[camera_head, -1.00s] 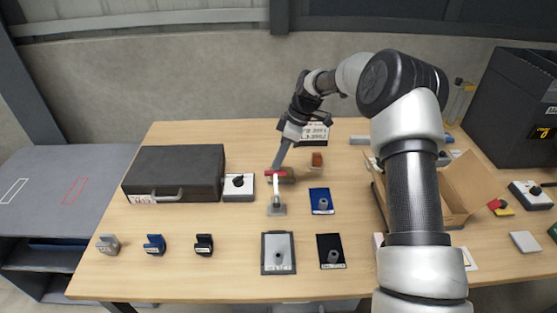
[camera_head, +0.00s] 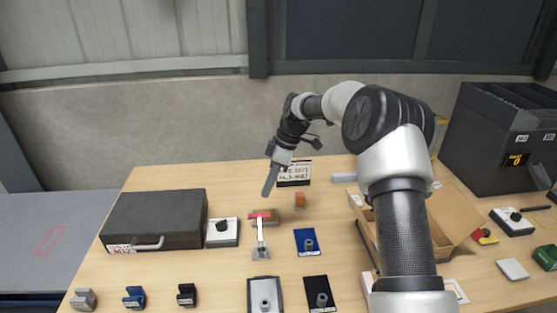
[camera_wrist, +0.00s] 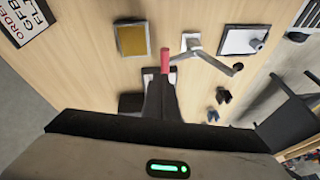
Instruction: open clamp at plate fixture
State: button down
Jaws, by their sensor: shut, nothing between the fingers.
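The clamp (camera_head: 261,238) stands on the table, left of the middle, with its pale arm upright and a red handle (camera_head: 260,214) at the top. A small brown block (camera_head: 272,217) shows just behind the handle; I cannot tell whether it is the plate fixture. My gripper (camera_head: 269,190) hangs above and behind the handle, apart from it, pointing down. In the wrist view my gripper (camera_wrist: 162,85) is shut and empty. Its dark fingers overlap the lower end of the red handle (camera_wrist: 165,61) in the picture and hide part of what lies below.
A dark case (camera_head: 155,220) and a white switch box (camera_head: 222,232) stand left of the clamp. A blue plate (camera_head: 309,242) with a grey post lies to its right. An orange block (camera_head: 300,200) and a lettered sign (camera_head: 294,172) are behind. An open carton (camera_head: 448,212) is further right.

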jog(key=v, duration=1.1)
jog(key=shift+r+p, duration=0.35)
